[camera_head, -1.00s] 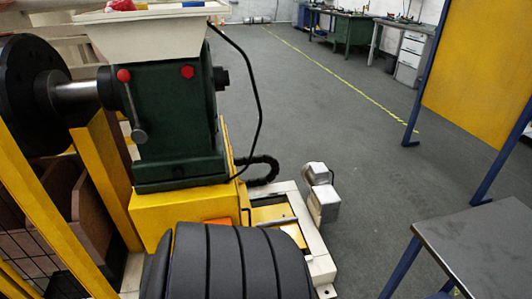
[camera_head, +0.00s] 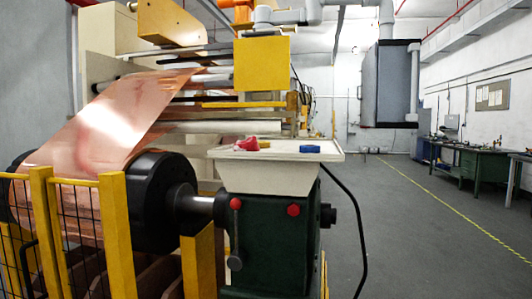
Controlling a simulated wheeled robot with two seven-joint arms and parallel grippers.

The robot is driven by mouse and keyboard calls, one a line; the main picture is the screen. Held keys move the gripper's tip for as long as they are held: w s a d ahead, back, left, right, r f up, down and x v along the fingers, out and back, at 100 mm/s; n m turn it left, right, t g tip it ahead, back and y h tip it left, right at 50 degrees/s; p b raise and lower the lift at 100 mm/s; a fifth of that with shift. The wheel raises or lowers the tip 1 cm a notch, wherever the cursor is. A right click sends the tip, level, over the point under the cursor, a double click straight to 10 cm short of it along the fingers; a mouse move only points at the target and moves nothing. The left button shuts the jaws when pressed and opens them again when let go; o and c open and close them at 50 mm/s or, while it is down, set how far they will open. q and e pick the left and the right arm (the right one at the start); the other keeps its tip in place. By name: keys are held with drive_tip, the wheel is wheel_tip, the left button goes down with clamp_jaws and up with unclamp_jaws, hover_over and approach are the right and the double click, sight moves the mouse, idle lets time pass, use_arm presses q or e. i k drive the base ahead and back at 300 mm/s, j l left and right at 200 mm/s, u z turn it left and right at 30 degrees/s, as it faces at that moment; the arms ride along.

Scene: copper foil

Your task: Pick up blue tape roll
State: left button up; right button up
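The blue tape roll (camera_head: 309,149) lies on the right part of the cream tray top (camera_head: 328,156) of a dark green machine stand. It is small and low, with clear space around it on the tray. A red object (camera_head: 247,143) lies on the same tray to its left. Neither of my grippers shows in the head view.
A black cable (camera_head: 358,225) hangs right of the stand. Grey floor (camera_head: 425,255) is open on the right; green workbenches (camera_head: 480,165) stand farther back.

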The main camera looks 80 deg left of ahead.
sight(305, 149)
drive_tip(key=i+u, duration=0.1)
drive_tip(key=u, duration=0.35)
drive_tip(key=i+u, duration=0.15)
drive_tip(key=u, duration=0.35)
drive_tip(key=l+u, duration=0.1)
drive_tip(key=u, duration=0.35)
drive_tip(key=i+l+u, duration=0.15)
drive_tip(key=u, duration=0.3)
drive_tip(key=l+u, duration=0.15)
drive_tip(key=u, duration=0.35)
drive_tip(key=i+l+u, duration=0.1)
drive_tip(key=u, duration=0.35)
drive_tip(key=i+j, duration=0.15)
drive_tip(key=i+j+z, duration=0.15)
drive_tip(key=j, duration=0.2)
